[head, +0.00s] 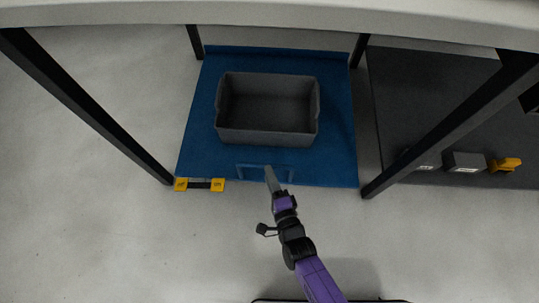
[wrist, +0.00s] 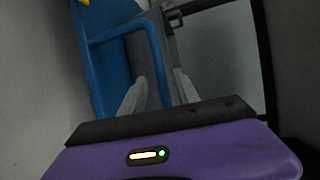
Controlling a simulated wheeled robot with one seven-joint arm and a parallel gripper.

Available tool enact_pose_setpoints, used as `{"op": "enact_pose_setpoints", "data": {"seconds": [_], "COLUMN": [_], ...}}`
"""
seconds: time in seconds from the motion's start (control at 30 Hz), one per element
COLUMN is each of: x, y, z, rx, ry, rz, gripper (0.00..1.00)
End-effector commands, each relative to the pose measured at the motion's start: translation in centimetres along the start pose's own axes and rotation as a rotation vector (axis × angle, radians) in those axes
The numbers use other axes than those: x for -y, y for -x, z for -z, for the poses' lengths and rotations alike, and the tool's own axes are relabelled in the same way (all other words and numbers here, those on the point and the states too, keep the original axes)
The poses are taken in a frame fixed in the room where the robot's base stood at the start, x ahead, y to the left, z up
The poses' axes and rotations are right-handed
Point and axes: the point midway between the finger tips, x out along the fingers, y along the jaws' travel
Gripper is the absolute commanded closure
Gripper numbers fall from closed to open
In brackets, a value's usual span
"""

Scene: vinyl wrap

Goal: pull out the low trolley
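The low trolley (head: 340,130) is a flat blue platform under a table, with its front edge near the table's front legs. It also shows in the wrist view (wrist: 85,45). A blue loop handle (head: 250,166) is on its front edge; its bar (wrist: 162,60) shows large in the wrist view. My gripper (head: 269,170) is at the right part of this handle. In the wrist view its two pale fingers (wrist: 160,90) are apart, with part of the handle bar seen between them. I cannot tell whether they touch it.
A dark grey open crate (head: 266,138) stands on the trolley and looks empty. A yellow and black piece (head: 200,184) is at the trolley's front left corner. Black table legs (head: 95,112) flank the trolley. Small grey boxes (head: 465,162) lie right. The front floor (head: 130,245) is clear.

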Motion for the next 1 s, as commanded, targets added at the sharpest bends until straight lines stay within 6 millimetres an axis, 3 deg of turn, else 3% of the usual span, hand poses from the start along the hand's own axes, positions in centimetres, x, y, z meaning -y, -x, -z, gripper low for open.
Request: {"op": "enact_pose_setpoints", "data": {"seconds": [0.5, 0.93, 1.0], "x": [-0.1, 0.1, 0.1], "y": [-6.7, -7.7, -7.7], "z": [0.0, 0.0, 0.0], "rx": [0.001, 0.000, 0.000], "ry": [-0.001, 0.000, 0.000], "rz": [0.002, 0.000, 0.000], "gripper": [0.62, 0.62, 0.76]}}
